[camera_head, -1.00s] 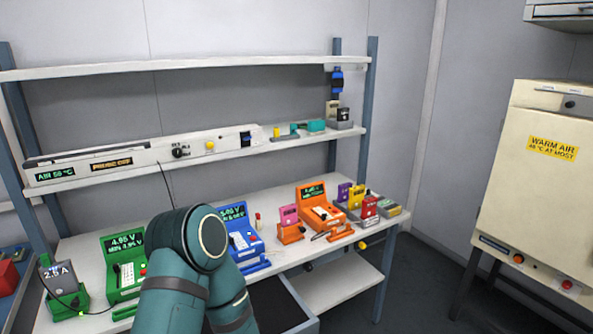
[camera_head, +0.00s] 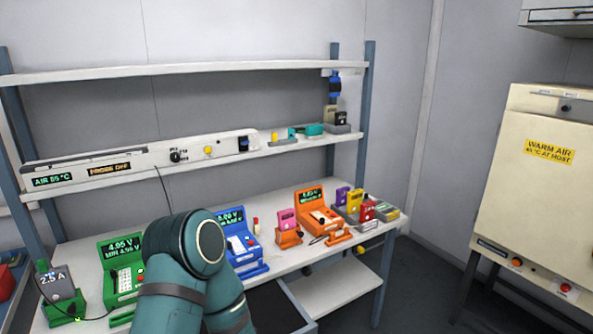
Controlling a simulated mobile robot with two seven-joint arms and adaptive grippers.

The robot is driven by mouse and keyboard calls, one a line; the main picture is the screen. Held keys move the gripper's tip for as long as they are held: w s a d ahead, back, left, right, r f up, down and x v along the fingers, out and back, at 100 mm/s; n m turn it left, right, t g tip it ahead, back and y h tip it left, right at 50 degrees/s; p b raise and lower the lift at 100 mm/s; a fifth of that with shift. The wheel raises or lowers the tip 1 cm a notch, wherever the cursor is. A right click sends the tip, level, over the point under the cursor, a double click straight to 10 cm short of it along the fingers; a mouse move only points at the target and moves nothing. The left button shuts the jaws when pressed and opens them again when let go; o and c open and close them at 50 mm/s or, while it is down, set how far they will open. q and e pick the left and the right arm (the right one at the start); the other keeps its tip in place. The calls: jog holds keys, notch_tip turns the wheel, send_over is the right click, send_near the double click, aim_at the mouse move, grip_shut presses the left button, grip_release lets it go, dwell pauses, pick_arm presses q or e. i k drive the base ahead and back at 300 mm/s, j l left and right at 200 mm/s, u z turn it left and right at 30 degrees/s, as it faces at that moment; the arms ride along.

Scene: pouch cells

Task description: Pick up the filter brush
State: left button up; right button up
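I cannot pick out the filter brush for certain. Small items stand at the right of the middle shelf: a yellow piece (camera_head: 285,140) and a teal piece (camera_head: 308,130). A teal arm of mine (camera_head: 190,262) rises at the bottom centre and hides part of the bench. Neither gripper is in view.
The bench (camera_head: 85,250) holds a green device (camera_head: 121,268), a blue device (camera_head: 238,242) and an orange device (camera_head: 317,210). Coloured cells stand at its right end. A drawer is open below. A cream warm-air cabinet (camera_head: 535,190) stands right, with floor between.

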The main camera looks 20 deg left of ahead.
aim_at(315, 131)
jog(key=i+l, duration=0.2)
jog(key=i, duration=0.25)
jog(key=i+l+u, duration=0.1)
jog(key=i, duration=0.35)
jog(key=l, duration=0.1)
